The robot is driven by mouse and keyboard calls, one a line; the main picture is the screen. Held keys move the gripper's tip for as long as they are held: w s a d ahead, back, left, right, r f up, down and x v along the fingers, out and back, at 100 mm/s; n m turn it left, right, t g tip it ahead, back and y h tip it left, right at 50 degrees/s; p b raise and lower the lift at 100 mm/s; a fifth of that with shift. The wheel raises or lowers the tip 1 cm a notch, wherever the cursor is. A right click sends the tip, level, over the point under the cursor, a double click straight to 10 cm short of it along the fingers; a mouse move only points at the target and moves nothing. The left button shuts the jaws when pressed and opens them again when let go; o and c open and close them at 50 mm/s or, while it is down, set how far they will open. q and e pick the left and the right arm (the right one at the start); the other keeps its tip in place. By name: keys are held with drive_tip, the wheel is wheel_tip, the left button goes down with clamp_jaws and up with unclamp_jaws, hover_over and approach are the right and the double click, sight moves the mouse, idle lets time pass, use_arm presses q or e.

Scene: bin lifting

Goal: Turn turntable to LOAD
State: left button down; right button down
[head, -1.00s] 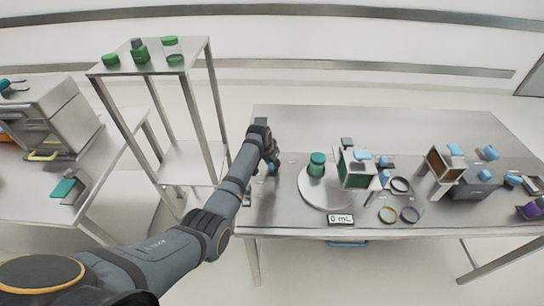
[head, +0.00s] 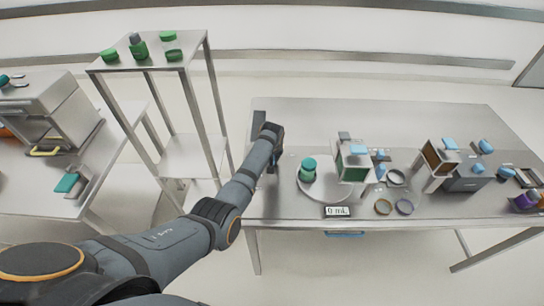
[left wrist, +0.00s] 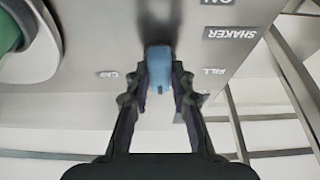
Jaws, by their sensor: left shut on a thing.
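The turntable (head: 318,190) is a pale round disc on the left part of the steel table, with a green-capped bottle (head: 308,172) standing on its left side. My left gripper (head: 271,160) reaches down left of the disc. In the left wrist view, my left gripper (left wrist: 159,85) is shut on a blue knob (left wrist: 159,62) above the grey panel. Upside-down labels SHAKER (left wrist: 230,33), FILL (left wrist: 213,71) and CAP (left wrist: 108,74) are near it. I cannot read a LOAD label. The disc edge and green bottle show at upper left there. My right gripper is out of view.
A box station (head: 352,165) stands at the disc's right, and a "0 mL" display (head: 338,211) lies in front. Rings (head: 394,206) and more devices lie further right. A tall shelf (head: 145,62) with green containers stands left of the table.

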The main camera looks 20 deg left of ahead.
use_arm(q)
drive_tip(key=c, duration=1.2)
unclamp_jaws()
drive_tip(key=shift+o, duration=0.2)
drive_tip(key=v, duration=1.2)
drive_tip(key=shift+w, duration=0.1)
